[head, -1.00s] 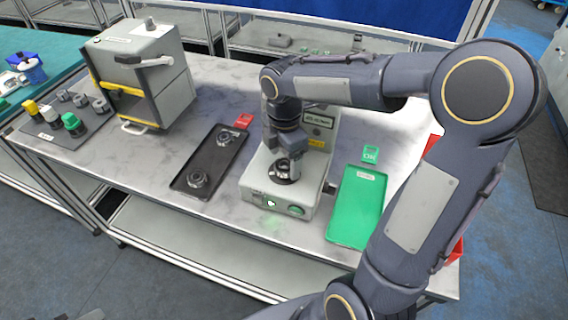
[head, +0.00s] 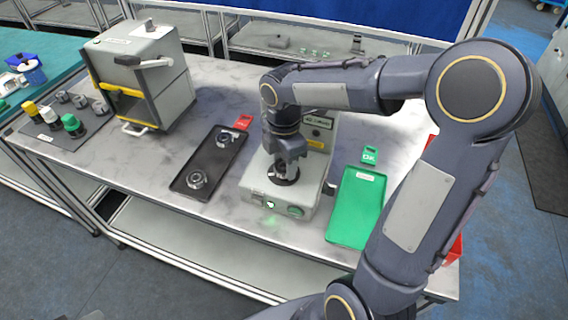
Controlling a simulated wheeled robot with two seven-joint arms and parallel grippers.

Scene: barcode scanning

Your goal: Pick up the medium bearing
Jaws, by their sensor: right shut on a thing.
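My right gripper (head: 287,172) points down over the dark round seat (head: 283,181) of the grey-white machine in the middle of the table. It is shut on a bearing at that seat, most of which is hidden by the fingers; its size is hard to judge. Two other ring-shaped metal bearings lie in the black tray (head: 208,162) left of the machine: one at the back (head: 224,139), one at the front (head: 196,179). My left gripper is not in view.
The machine (head: 256,187) has green lights on its front. A green tray (head: 356,207) with an OK sign (head: 370,154) stands to its right; red bins are partly hidden behind my right arm. A grey box with a yellow frame (head: 145,75) stands at left.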

